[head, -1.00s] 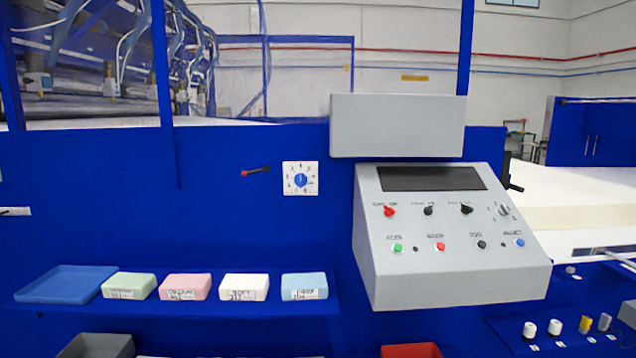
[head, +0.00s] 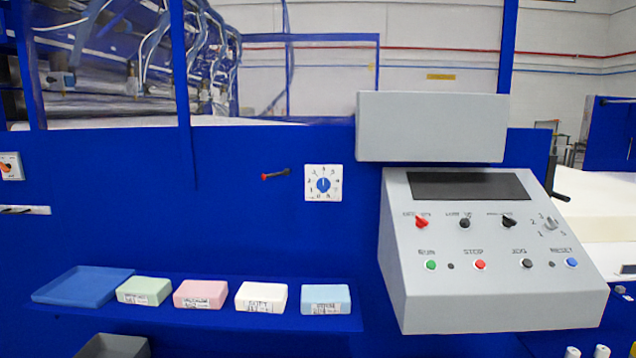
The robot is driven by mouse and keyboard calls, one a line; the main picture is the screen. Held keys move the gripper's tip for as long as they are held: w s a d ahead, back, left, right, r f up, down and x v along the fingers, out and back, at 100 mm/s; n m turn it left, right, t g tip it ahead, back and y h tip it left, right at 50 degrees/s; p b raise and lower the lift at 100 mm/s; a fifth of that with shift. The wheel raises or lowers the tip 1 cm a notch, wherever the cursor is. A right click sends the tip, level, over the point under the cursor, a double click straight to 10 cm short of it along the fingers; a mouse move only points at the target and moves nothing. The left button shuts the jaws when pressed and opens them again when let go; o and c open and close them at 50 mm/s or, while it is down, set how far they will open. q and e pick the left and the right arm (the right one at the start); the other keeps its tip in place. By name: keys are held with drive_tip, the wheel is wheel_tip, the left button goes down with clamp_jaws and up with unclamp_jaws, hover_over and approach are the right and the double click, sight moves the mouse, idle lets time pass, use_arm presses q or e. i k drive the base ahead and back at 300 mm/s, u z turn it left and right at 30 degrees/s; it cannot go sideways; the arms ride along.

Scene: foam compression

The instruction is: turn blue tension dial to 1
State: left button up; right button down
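The blue tension dial (head: 323,185) is a small round blue knob on a white square plate with numbers around it. The plate is fixed to the blue machine wall, left of the grey control console. The numbers are too small to read surely, and I cannot tell which one the dial points to. Neither of my grippers shows in the head view.
A small lever with a red tip (head: 265,177) sticks out left of the dial. The grey console (head: 470,310) stands to the right. Below, a shelf holds a blue tray (head: 80,288) and several foam blocks, including a light blue one (head: 326,300).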

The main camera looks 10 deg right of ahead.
sight(323, 184)
drive_tip(key=i, duration=0.45)
drive_tip(key=z, duration=1.65)
